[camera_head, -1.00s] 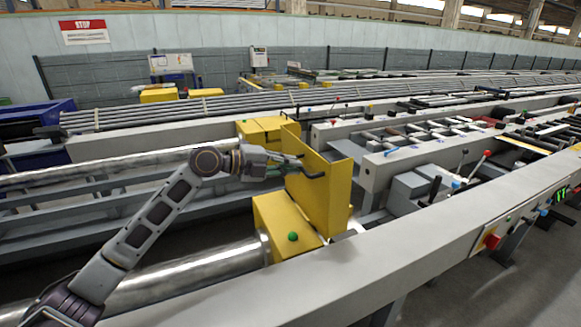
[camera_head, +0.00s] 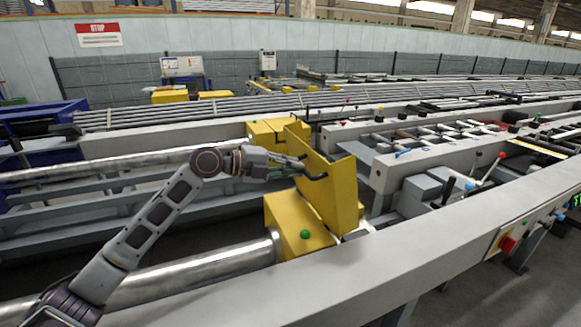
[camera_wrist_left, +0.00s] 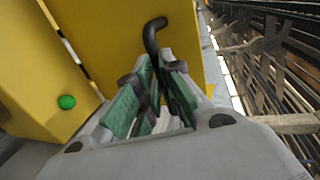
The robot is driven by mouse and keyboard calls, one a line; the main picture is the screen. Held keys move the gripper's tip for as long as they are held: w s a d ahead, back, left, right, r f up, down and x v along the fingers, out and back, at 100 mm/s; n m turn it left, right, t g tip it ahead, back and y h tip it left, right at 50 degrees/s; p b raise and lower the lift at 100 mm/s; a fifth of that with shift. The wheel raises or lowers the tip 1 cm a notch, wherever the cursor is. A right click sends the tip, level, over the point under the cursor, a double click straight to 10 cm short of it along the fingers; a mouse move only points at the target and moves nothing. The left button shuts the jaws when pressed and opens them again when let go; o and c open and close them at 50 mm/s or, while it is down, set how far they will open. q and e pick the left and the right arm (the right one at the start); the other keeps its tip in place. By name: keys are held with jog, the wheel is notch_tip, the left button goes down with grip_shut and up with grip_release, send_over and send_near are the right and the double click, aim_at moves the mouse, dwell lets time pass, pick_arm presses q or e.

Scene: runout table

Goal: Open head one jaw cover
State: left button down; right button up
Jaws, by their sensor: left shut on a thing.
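The yellow jaw cover (camera_head: 331,192) stands raised and tilted on the near yellow head housing (camera_head: 292,226), in the middle of the head view. The housing has a green button (camera_head: 305,234) on top. A black hooked handle (camera_head: 318,177) sticks out from the cover. My left gripper (camera_head: 300,170) is at the handle, with its fingers closed around it. In the left wrist view the green-padded fingers (camera_wrist_left: 152,97) grip the black handle (camera_wrist_left: 153,38) in front of the yellow cover (camera_wrist_left: 108,30). My right gripper is not in view.
A long grey beam (camera_head: 330,272) runs along the front. A steel bar (camera_head: 200,268) leads into the near housing. A second yellow head (camera_head: 270,131) stands behind. Grey rails and levers lie to the right.

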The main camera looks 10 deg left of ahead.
pick_arm(q)
notch_tip(320, 180, down, 2)
jog(key=shift+d+f+g, duration=0.15)
jog(key=shift+f+g, duration=0.05)
jog(key=shift+g, duration=0.1)
jog(key=c, duration=1.8)
grip_release()
jog(key=shift+c, duration=0.2)
jog(key=o, duration=0.4)
jog(key=shift+w+d+f, duration=0.1)
jog(key=shift+w+d, duration=0.05)
jog(key=shift+d, duration=0.05)
jog(key=shift+c, duration=0.2)
jog(key=r+v, duration=0.1)
jog(key=v, duration=1.1)
jog(key=shift+a, duration=0.1)
